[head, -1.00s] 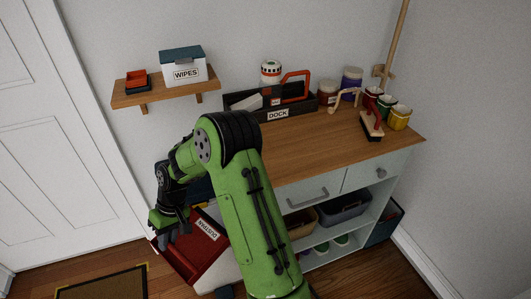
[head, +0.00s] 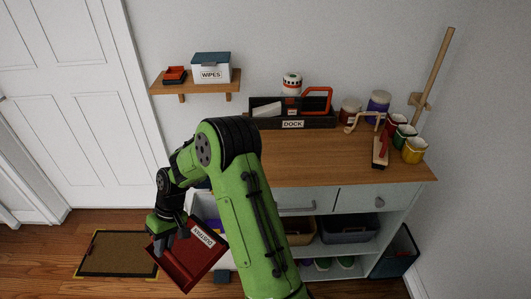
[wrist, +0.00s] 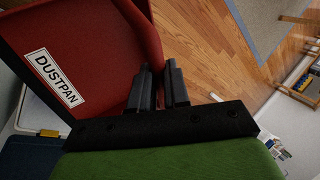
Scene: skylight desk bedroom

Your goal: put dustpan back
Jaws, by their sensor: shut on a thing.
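The red dustpan (head: 186,258), with a white DUSTPAN label, hangs tilted in my gripper (head: 163,232) at the lower left of the head view. It is in front of the left end of the dresser, above the floor. In the wrist view the dustpan (wrist: 95,45) fills the upper left, and my gripper (wrist: 160,85) is shut on its edge. The dark dock tray (head: 330,122), labelled DOCK, stands at the back of the dresser top (head: 300,160). My arm hides part of the dresser front.
A brush (head: 380,150), coloured cups (head: 414,150) and jars (head: 378,102) crowd the dresser's right. A wall shelf (head: 190,88) holds the wipes box (head: 211,68) and a small red tray (head: 174,75). A doormat (head: 115,254) lies left. The dresser top's front middle looks clear.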

